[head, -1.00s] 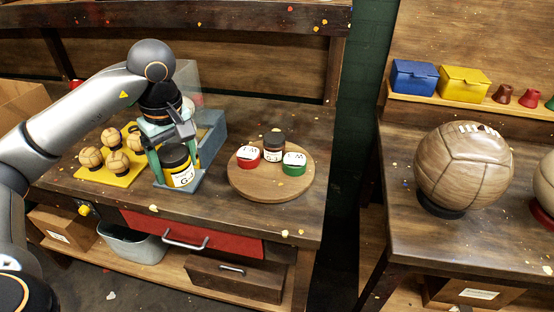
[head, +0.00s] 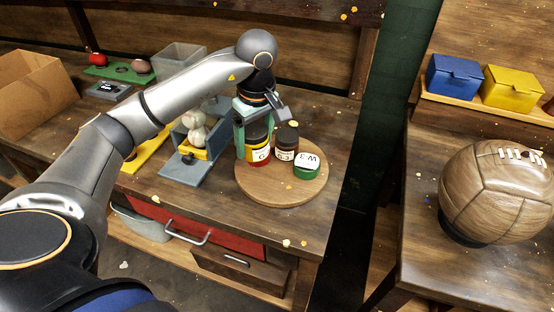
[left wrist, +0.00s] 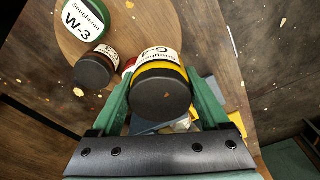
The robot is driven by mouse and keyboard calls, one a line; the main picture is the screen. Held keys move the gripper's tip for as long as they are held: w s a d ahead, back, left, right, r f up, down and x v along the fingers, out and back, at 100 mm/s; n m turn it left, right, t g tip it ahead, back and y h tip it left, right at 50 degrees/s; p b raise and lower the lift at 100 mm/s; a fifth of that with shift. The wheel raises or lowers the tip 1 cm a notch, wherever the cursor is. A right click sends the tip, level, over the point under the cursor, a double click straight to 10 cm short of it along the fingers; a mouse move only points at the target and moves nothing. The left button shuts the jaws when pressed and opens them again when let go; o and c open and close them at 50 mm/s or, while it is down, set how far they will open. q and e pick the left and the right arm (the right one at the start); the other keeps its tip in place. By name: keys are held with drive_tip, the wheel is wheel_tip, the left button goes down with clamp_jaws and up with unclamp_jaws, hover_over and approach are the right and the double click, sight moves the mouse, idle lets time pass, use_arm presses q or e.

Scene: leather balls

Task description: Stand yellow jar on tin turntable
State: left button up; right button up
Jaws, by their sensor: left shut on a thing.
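My left gripper (head: 256,135) is shut on the yellow jar (head: 258,150), which has a dark lid and a white label. The jar is upright over the left part of the round wooden turntable (head: 282,196); I cannot tell whether it touches the top. In the left wrist view the jar (left wrist: 160,92) sits between the fingers, with the turntable (left wrist: 150,22) beyond it. On the turntable stand a dark-lidded brown jar (head: 287,140) and a green jar with a white top (head: 306,168). A red jar (left wrist: 130,66) is mostly hidden behind the yellow one. My right gripper is out of view.
A blue-grey stand (head: 186,170) with stacked balls behind it is left of the turntable. A red drawer (head: 170,222) is under the bench top. A large leather ball (head: 495,190) stands on the right-hand bench. Bare bench lies right of the turntable.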

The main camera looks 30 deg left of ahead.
use_arm(q)
drive_tip(key=w+d+f, duration=0.2)
drive_tip(key=f, duration=0.1)
drive_tip(key=w+d+f, duration=0.1)
drive_tip(key=f, duration=0.1)
drive_tip(key=shift+f, duration=0.1)
drive_tip(key=f, duration=0.1)
drive_tip(key=f+p, duration=0.1)
drive_tip(key=f, duration=0.1)
drive_tip(key=shift+w+d+f, duration=0.1)
drive_tip(key=shift+w+d, duration=0.1)
drive_tip(key=shift+w, duration=0.05)
drive_tip(key=shift+f, duration=0.25)
drive_tip(key=shift+f, duration=0.2)
drive_tip(key=o, duration=1.5)
drive_tip(key=shift+c, duration=0.2)
drive_tip(key=shift+r, duration=0.1)
wheel_tip(320, 180, up, 12)
drive_tip(key=d, duration=0.1)
drive_tip(key=shift+s+d, duration=0.15)
drive_tip(key=shift+s, duration=0.05)
